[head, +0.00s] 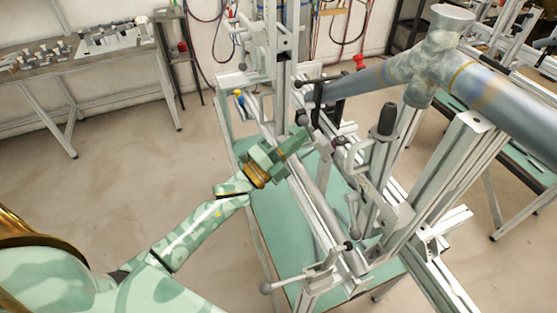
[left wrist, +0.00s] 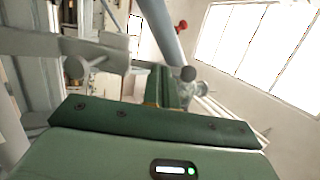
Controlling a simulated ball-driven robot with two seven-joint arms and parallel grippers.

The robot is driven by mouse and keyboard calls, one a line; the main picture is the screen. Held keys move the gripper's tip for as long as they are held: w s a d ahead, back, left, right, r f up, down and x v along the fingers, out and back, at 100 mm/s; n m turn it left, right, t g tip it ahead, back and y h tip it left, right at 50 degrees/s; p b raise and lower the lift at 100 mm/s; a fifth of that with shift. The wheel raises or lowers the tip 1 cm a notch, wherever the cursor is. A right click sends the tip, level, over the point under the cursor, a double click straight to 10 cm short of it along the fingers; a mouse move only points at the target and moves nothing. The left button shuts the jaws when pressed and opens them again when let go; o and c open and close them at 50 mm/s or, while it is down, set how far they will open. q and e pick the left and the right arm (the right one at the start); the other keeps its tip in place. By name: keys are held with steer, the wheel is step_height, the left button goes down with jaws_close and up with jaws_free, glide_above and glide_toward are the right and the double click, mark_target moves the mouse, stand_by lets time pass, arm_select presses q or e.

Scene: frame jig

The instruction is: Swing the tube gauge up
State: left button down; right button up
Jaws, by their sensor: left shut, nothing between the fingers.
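My left gripper (head: 297,141) reaches in from the left over the jig (head: 322,212). Its green fingers are shut and empty, pointing at the jig's middle rail. A dark fork-like bracket (head: 330,100) with small black knobs stands just beyond the fingertips, below the grey tube (head: 375,82); it may be the tube gauge, but I cannot tell for sure. My right gripper is out of view.
A thick grey tube joint (head: 436,62) and a black-capped post (head: 387,120) stand right of the gripper. An upright aluminium column (head: 272,50) rises behind it. A red knob (head: 359,61) sits beyond. Floor to the left is clear, up to a workbench (head: 75,65).

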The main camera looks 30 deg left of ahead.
mark_target(323, 138)
arm_select(q)
steer(key=w+d+r+g+y+p, duration=0.1)
steer(key=w+d+r+g+p, duration=0.1)
steer(key=p, duration=0.4)
steer(key=w+d+r+m+g+y+p, duration=0.1)
steer(key=w+d+r+g+p, duration=0.1)
steer(key=p, duration=0.4)
steer(key=shift+w+d+g+y+p, duration=0.1)
steer(key=shift+w+g+y+p, duration=0.2)
steer(key=shift+w+g+y, duration=0.1)
steer(key=shift+w+d, duration=0.2)
steer(key=shift+w, duration=0.05)
steer(key=shift+w+d+f+p, duration=0.1)
steer(key=shift+w+d+p, duration=0.25)
steer(key=shift+w+d, duration=0.35)
steer(key=shift+r, duration=0.25)
